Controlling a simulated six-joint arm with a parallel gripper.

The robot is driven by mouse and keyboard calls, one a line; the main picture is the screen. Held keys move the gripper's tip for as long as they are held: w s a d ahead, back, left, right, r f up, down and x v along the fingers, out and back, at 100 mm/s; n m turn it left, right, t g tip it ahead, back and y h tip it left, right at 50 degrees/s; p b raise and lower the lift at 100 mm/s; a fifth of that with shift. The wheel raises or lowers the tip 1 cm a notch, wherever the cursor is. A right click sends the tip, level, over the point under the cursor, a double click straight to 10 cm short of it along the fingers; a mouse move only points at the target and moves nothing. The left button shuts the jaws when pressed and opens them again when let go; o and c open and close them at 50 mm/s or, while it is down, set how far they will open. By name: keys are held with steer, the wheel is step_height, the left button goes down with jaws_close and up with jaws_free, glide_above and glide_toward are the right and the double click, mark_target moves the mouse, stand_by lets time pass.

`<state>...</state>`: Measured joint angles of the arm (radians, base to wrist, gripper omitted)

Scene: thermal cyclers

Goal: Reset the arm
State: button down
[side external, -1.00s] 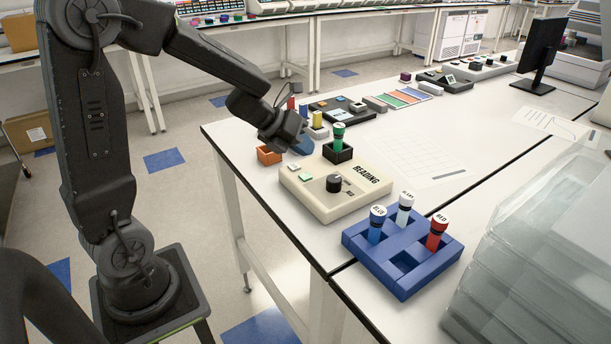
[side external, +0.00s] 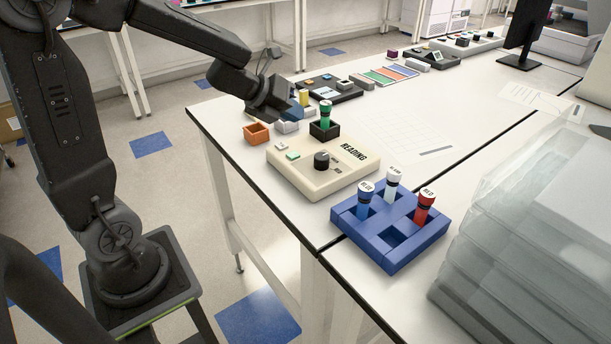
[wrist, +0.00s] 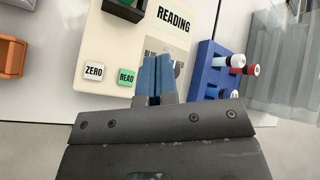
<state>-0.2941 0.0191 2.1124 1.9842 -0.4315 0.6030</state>
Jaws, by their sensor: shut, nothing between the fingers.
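My gripper (side external: 296,108) is above the table's left part in the side view, behind the reading device and near the orange holder. Its blue fingers (wrist: 157,76) are together with nothing between them in the wrist view. A green-capped tube (side external: 326,113) stands upright in the dark holder (side external: 325,131) at the device's back edge.
A blue rack (side external: 391,240) holds blue, white and red tubes. An orange holder (side external: 256,132) stands near the table's left edge. Clear stacked trays (side external: 510,220) stand at right, and a monitor (side external: 525,35) at the back. The table's middle is mostly clear.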

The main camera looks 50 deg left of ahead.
steer(key=s+d+r+n+t+y, duration=0.2)
steer(key=s+r+n+y, duration=0.5)
steer(key=n, duration=0.9)
steer(key=s+d+f+n+g+h, duration=0.2)
steer(key=s+d+n+g+h, duration=0.2)
steer(key=s+d+n, duration=0.6)
steer(key=s+n+g, duration=0.2)
steer(key=s, duration=0.1)
steer(key=shift+s+d+f+n+h, duration=0.25)
steer(key=shift+s+f+n+h, duration=0.05)
steer(key=shift+h, duration=0.1)
stand_by(4.6)
